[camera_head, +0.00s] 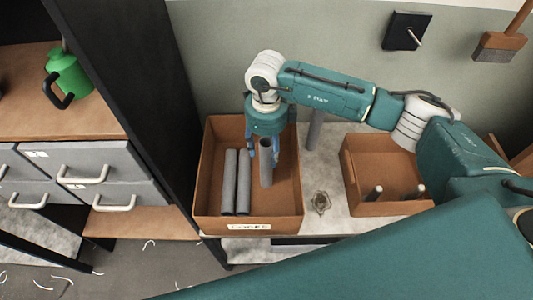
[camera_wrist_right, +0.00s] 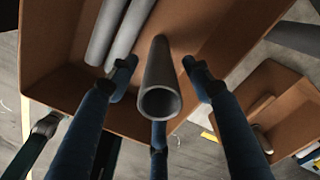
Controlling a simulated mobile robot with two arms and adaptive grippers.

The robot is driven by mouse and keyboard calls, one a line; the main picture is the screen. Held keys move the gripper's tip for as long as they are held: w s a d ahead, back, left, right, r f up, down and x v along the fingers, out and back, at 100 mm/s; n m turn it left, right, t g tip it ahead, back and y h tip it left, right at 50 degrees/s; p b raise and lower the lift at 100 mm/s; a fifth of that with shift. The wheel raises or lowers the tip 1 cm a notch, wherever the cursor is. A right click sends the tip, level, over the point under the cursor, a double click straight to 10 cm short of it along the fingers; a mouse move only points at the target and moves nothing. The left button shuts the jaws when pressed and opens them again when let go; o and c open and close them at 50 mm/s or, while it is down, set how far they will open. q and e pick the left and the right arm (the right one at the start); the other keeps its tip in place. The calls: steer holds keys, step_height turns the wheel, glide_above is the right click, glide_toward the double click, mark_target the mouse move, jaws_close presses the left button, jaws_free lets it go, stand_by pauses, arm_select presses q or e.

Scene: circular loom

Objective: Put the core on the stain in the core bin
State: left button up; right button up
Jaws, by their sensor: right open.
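The core bin (camera_head: 206,200) is a brown open box with a label on its front. A grey tube core (camera_head: 266,172) is in the bin, roughly upright. Its open end (camera_wrist_right: 160,101) faces the right wrist camera. My right gripper (camera_head: 263,150) is over the bin, its blue fingers open and spread around this core; in the wrist view they stand apart from it. Two more grey cores (camera_head: 236,182) are side by side at the left in the bin. The dark ring-shaped stain (camera_head: 321,202) on the bench has no core on it. My left gripper is not in view.
Another grey core (camera_head: 315,130) stands on the bench behind, right of the bin. A second brown box (camera_head: 385,208) with short pegs stands at the right. A dark shelf post (camera_head: 150,100) rises close to the bin's left. Grey drawers (camera_head: 100,175) are farther left.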

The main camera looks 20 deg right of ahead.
step_height(320, 180, up, 10)
steer(key=b, duration=0.1)
steer(key=shift+f+b, duration=0.15)
steer(key=shift+b, duration=0.25)
steer(key=shift+a, duration=0.1)
